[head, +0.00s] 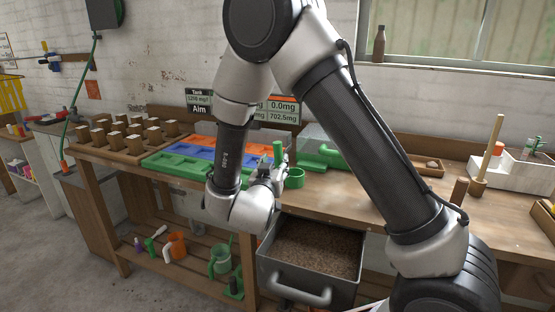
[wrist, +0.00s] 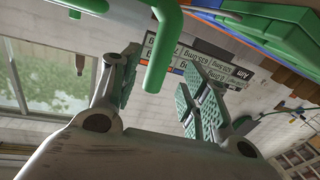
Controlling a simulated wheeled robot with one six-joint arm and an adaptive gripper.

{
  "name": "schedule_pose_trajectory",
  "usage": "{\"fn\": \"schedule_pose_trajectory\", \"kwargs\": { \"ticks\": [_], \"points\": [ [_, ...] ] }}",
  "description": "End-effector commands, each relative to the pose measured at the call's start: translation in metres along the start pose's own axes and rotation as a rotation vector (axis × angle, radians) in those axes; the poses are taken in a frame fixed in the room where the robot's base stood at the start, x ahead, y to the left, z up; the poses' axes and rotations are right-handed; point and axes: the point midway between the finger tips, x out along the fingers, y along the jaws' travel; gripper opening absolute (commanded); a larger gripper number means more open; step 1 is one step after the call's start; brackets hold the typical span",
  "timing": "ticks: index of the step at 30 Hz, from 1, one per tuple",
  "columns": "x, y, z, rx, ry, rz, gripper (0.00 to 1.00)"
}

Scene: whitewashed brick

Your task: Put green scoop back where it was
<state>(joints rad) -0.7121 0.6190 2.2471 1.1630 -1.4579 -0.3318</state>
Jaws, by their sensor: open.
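The green scoop has an upright green handle (head: 278,152) and a round green cup (head: 295,177) beside it, at the workbench's front edge above the open drawer. My gripper (head: 266,176) is at the handle, and my wrist partly hides the fingers there. In the wrist view, the bent green handle (wrist: 160,55) comes down between the open fingers of my gripper (wrist: 160,88). A gap shows on both sides of it. I cannot tell whether the cup rests on the bench.
The drawer (head: 312,248), full of brown granules, stands open below. Green, blue and orange trays (head: 178,165) and wooden blocks (head: 125,135) lie left on the bench. Another green object (head: 325,158) lies behind the cup. Jugs (head: 220,260) stand on the lower shelf.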

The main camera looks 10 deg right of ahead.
Motion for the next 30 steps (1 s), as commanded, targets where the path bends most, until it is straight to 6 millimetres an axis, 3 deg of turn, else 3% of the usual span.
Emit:
{"fn": "schedule_pose_trajectory", "kwargs": {
  "ticks": [6, 13, 17, 22, 26, 30],
  "points": [
    [-0.042, -0.001, 0.000, 0.000, 0.000, -0.003, 0.46],
    [-0.058, 0.000, 0.000, 0.000, 0.000, 0.000, 0.46],
    [-0.055, 0.000, -0.001, 0.010, -0.012, -0.006, 0.46],
    [-0.026, -0.006, -0.013, 0.135, -0.166, -0.116, 0.46],
    [-0.006, -0.007, -0.041, 0.252, -0.359, -0.302, 0.46],
    [-0.017, 0.016, -0.075, 0.276, -0.546, -0.499, 0.46]
  ]
}}
